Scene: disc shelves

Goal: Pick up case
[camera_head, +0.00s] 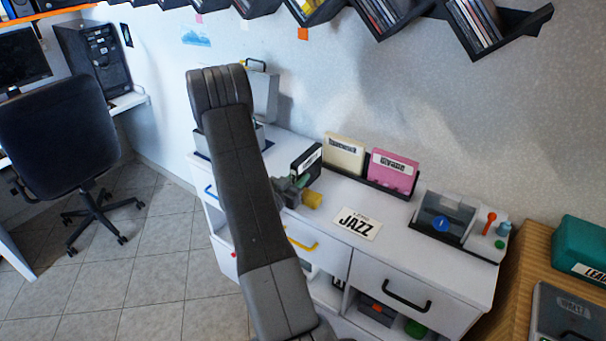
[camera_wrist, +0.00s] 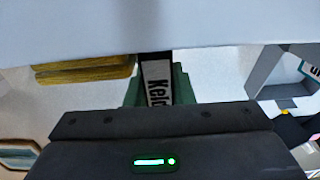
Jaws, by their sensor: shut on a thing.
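A black case (camera_head: 306,159) with a white label stands upright at the left of the row of cases on the white cabinet. My gripper (camera_head: 298,182) is shut on it. In the wrist view, the green fingers close on both sides of the black case (camera_wrist: 157,84), and its label shows partly between them. I cannot tell whether the case touches the rack or cabinet top. A cream case (camera_head: 344,153) and a pink case (camera_head: 392,172) stand in a black rack (camera_head: 372,184) to its right.
A "JAZZ" card (camera_head: 357,224) lies in front of the rack. A clear-lidded device (camera_head: 446,216) stands at the right end of the cabinet. A grey box (camera_head: 262,95) stands behind my arm. Slanted disc shelves (camera_head: 490,45) hang on the wall above. The front middle top is mostly clear.

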